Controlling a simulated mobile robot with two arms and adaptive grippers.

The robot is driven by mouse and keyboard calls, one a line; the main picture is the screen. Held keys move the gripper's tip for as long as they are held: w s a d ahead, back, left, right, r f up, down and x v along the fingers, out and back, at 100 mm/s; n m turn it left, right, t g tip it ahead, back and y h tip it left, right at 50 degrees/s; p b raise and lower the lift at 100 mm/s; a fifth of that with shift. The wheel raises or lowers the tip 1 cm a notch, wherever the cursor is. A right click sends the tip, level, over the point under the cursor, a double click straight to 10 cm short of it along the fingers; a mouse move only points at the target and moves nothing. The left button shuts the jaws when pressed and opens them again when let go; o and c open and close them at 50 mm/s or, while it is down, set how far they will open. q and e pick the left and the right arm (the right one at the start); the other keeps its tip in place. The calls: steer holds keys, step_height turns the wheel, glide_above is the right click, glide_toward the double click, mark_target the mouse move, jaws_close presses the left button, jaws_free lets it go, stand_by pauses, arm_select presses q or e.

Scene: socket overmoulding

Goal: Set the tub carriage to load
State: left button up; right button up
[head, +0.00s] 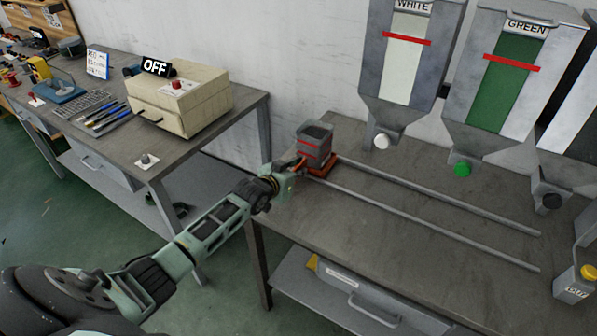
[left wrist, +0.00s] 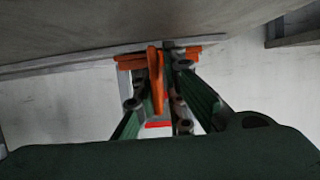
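The tub carriage (head: 323,166) is an orange-red base on two rails, at their left end. A grey open-topped tub (head: 316,143) with red bands stands upright on it, with dark contents or a dark inside. My left gripper (head: 296,170) is at the carriage's left side, at its orange handle. In the left wrist view the orange handle (left wrist: 155,80) stands between the fingers of my left gripper (left wrist: 163,85), which look closed in on it; the exact contact is partly hidden. My right gripper is not in view.
The rails (head: 440,197) run clear to the right across the table. White (head: 401,55), green (head: 513,75) and dark hoppers hang above, with spouts over the table. A yellow-capped container (head: 575,283) is at the right.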

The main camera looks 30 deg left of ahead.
arm_select(q)
steer(key=o, duration=0.3)
steer(key=shift+a, duration=0.25)
steer(key=shift+o, duration=0.2)
steer(key=shift+d, duration=0.15)
steer(key=shift+s, duration=0.25)
steer(key=v, duration=1.1)
steer(key=shift+s+r, duration=0.15)
steer(key=shift+r, duration=0.1)
